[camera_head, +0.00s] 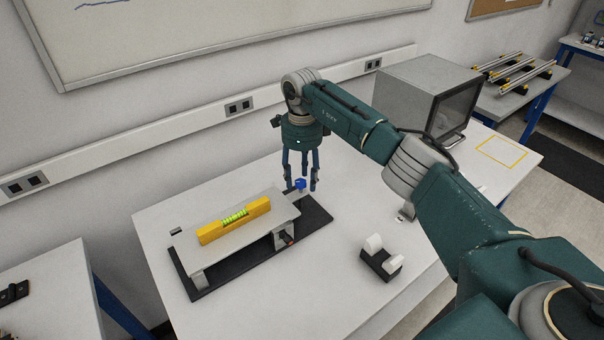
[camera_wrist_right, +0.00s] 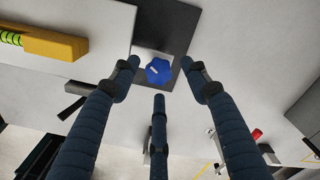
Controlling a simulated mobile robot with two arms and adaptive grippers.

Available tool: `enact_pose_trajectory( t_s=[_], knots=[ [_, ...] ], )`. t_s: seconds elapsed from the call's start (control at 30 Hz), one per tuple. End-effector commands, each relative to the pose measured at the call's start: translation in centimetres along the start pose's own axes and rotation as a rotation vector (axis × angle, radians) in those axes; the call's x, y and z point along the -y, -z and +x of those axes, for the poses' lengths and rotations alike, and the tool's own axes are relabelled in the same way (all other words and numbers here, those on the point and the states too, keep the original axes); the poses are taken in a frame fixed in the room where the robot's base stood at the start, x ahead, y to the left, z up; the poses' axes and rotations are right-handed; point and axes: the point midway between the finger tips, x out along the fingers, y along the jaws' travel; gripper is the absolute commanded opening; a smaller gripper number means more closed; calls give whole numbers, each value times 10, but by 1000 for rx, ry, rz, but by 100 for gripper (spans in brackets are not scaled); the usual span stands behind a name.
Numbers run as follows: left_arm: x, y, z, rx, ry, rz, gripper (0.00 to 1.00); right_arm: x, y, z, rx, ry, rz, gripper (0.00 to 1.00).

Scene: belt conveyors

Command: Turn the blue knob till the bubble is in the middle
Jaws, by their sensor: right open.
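The blue knob (camera_head: 300,184) stands at the right end of the black base (camera_head: 317,212), beside the raised grey plate (camera_head: 190,241). A yellow spirit level (camera_head: 210,235) with a green vial (camera_head: 235,216) lies on the plate. The bubble is too small to place. My right gripper (camera_head: 301,185) points down over the knob with its fingers spread and nothing held. In the right wrist view the knob (camera_wrist_right: 158,71) shows between the open fingertips; I cannot tell whether they touch it. The level (camera_wrist_right: 60,44) is partly cut off there. My left gripper is not in view.
A black and white tape dispenser (camera_head: 380,262) stands in front of the fixture on the white table. A grey box-shaped device (camera_head: 415,85) stands at the back right. The wall with a socket rail (camera_head: 160,130) runs behind the table.

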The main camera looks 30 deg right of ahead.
Motion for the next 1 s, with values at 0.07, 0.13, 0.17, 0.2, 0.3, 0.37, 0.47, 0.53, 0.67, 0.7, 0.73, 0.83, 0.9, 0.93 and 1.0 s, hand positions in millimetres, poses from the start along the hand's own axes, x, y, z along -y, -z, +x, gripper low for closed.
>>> enact_pose_trajectory(
  t_s=[0.07,0.13,0.17,0.2,0.3,0.37,0.47,0.53,0.67,0.7,0.73,0.83,0.9,0.93,1.0],
  knots=[
    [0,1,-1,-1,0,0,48,0,0,2,1,0,0,46],
    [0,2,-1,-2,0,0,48,0,0,3,1,0,0,46],
    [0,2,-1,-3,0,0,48,0,0,3,1,0,0,46],
    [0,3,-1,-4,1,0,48,0,0,3,1,0,0,46],
    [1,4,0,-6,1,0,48,0,0,3,1,0,0,46],
    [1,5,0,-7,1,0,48,0,0,3,1,0,0,34],
    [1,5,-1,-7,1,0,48,0,0,3,1,0,1,14],
    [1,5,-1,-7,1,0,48,0,0,3,0,0,1,2],
    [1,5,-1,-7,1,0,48,0,1,3,-1,1,2,1],
    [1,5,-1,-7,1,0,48,0,1,3,-1,1,2,1],
    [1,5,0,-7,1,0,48,1,1,3,-1,1,3,1],
    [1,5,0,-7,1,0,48,1,2,3,-2,1,12,1],
    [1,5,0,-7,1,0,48,1,2,3,-2,1,27,1],
    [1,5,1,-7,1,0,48,1,2,3,-3,1,35,1],
    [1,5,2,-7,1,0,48,1,2,3,-3,0,62,1]
  ],
)
